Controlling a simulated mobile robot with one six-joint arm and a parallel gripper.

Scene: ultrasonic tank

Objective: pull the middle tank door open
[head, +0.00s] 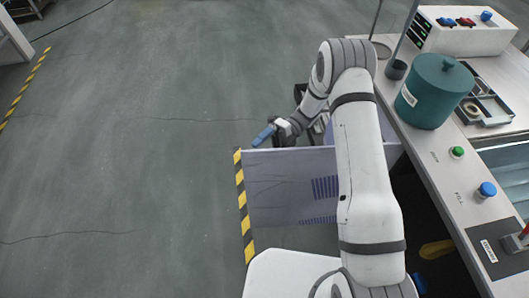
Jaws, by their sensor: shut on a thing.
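The tank door (280,185) is a pale grey-violet panel with dark vent slots and a yellow-and-black striped edge (243,205). It stands swung out to the left from the bench front, and my arm hides part of it and its hinge side. A blue handle (264,136) shows at the door's far upper edge. My gripper (275,131) is at this handle, shut on it. The fingers are small and dark in this view, so the exact grip is hard to see.
The bench (440,165) runs down the right side, with a teal pot (434,91), a metal tray (486,103), a green button (457,152) and a blue knob (487,190) on top. A dark opening lies under the bench. The grey floor (120,180) to the left is clear.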

